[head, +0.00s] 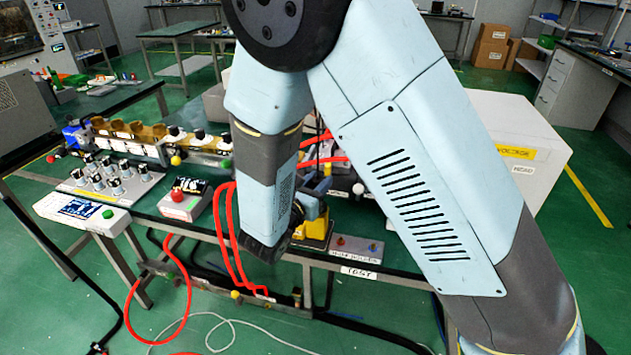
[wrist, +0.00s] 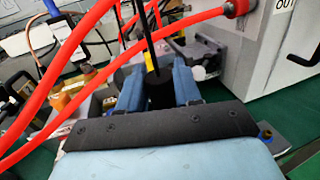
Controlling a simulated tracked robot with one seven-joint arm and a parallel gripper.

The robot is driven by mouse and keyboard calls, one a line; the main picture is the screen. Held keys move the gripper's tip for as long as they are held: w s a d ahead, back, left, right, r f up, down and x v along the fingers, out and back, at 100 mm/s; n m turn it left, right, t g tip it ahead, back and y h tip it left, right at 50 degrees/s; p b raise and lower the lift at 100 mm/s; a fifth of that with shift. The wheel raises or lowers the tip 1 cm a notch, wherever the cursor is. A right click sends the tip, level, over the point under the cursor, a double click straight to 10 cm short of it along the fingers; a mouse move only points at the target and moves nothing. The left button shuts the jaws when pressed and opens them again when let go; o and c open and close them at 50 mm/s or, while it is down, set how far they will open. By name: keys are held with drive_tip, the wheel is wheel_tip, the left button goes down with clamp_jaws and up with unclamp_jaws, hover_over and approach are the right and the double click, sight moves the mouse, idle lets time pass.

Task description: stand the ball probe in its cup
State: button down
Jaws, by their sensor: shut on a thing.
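My gripper (head: 311,207) is low over the front of the bench, partly hidden by my arm. The wrist view shows its two blue fingers (wrist: 159,88) shut on a black cylindrical body, which I take to be the ball probe (wrist: 159,94). Thin dark rods or leads run up from it. Its ball end does not show. A yellow block or holder (head: 317,236) is just below my gripper in the head view. I cannot tell whether it is the cup, or whether the probe touches it.
Red cables (wrist: 95,55) cross close to my fingers. A grey box with knobs (head: 355,248) is right of the yellow holder. A large white cabinet (head: 520,150) stands behind my arm. A red-button box (head: 185,202) and a panel of several knobs (head: 105,180) are at left.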

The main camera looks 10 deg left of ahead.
drive_tip(key=c, duration=0.7)
unclamp_jaws()
